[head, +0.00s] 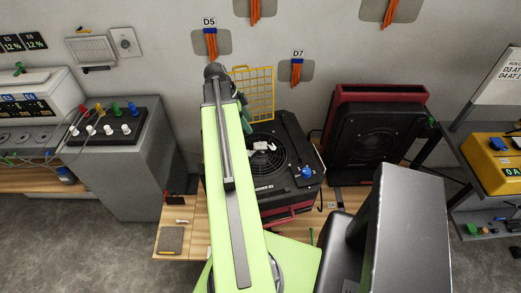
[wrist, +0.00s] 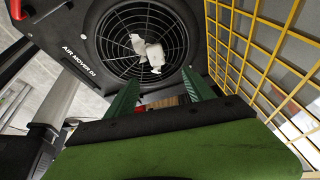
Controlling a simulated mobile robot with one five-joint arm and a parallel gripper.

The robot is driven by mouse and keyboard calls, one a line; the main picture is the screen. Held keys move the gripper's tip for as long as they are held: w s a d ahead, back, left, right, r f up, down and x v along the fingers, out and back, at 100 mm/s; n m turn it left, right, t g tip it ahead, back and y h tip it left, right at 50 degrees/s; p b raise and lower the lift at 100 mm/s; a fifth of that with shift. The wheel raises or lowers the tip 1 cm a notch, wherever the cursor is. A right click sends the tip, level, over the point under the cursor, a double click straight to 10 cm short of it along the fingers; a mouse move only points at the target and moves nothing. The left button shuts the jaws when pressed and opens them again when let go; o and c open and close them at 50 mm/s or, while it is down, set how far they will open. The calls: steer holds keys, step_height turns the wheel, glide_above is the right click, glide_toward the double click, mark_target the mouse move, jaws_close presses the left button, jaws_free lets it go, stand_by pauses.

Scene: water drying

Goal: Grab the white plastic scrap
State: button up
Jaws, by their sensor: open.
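The white plastic scrap (head: 262,147) is a small crumpled piece on the round black fan grille of the air mover (head: 270,190). In the wrist view the scrap (wrist: 148,52) shows as two joined lumps against the grille (wrist: 120,55). My gripper (wrist: 160,82) is open, its two green fingers spread apart and pointing toward the grille. The scrap appears beyond the fingertips, with nothing between the fingers. In the head view my arm hides part of the air mover's left side, and most of the gripper is hidden.
A yellow wire grid (head: 255,93) stands upright behind the air mover and close to my gripper's right in the wrist view (wrist: 265,60). A blue knob (head: 307,172) sits on the air mover. A second black and red unit (head: 375,135) stands to the right.

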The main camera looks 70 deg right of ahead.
steer(key=b, duration=0.6)
glide_above(261, 144)
steer(key=w, duration=0.3)
steer(key=f, duration=0.7)
steer(key=shift+s+a+f, duration=0.15)
steer(key=shift+a+f, duration=0.25)
steer(key=shift+s+f, duration=0.1)
steer(key=b+x, duration=0.4)
steer(key=shift+s+a+f+b, duration=0.1)
steer(key=shift+a+f+b, duration=0.15)
steer(key=shift+a+b, duration=0.1)
steer(key=shift+s+d+f, duration=0.1)
steer(key=shift+s+f, duration=0.05)
steer(key=shift+f, duration=0.2)
steer(key=shift+r, duration=0.2)
steer(key=shift+c, duration=0.4)
jaws_close()
